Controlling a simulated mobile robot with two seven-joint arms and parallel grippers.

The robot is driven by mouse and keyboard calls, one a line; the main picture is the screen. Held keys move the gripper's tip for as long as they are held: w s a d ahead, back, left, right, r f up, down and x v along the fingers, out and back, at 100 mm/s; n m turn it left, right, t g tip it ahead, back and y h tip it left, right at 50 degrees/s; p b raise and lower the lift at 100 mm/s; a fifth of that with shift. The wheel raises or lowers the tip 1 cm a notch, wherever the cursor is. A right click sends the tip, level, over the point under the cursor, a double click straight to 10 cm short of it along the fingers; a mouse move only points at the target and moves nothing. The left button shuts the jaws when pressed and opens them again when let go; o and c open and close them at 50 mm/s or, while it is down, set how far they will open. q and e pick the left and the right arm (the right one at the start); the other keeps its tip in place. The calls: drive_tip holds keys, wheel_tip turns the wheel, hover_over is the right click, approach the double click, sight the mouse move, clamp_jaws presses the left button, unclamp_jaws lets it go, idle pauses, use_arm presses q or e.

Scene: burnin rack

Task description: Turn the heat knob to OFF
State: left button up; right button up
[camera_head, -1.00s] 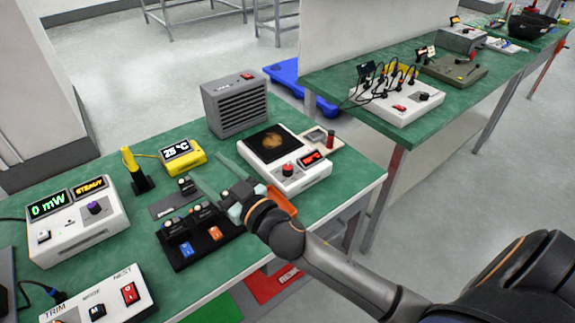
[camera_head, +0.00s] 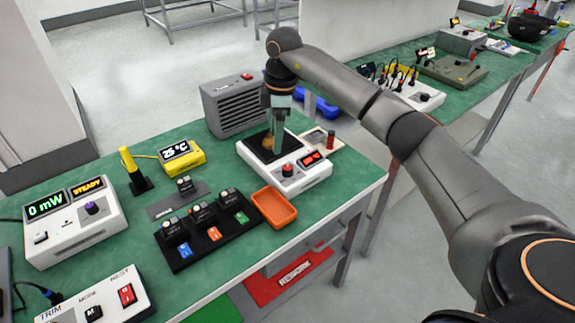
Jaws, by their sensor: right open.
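The heat knob is the red knob (camera_head: 287,170) on the front of the white hot plate unit (camera_head: 318,178), at the middle of the table's right part. A red lit display (camera_head: 311,158) sits beside the knob. My right gripper (camera_head: 275,150) points down over the dark heating plate (camera_head: 262,140), just behind the knob. It is open, and its fingers look apart from the knob. The fingers hide part of the plate and its brown patch. The knob's pointer is too small to read. My left gripper is not in view.
A grey slatted box (camera_head: 234,104) stands behind the hot plate. An orange tray (camera_head: 274,207) and a black rack (camera_head: 208,232) with several small modules lie in front. A yellow meter (camera_head: 182,157) reads 25 °C. A small board with a red cylinder (camera_head: 331,140) is at the right.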

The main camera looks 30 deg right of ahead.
sight(288, 168)
drive_tip(key=shift+m+h, duration=0.6)
drive_tip(key=d+f, duration=0.1)
drive_tip(key=f, duration=0.2)
drive_tip(key=d+f, duration=0.1)
drive_tip(key=f, duration=0.3)
drive_tip(key=d+f, duration=0.1)
drive_tip(key=f, duration=0.3)
drive_tip(key=shift+f, duration=0.1)
clamp_jaws()
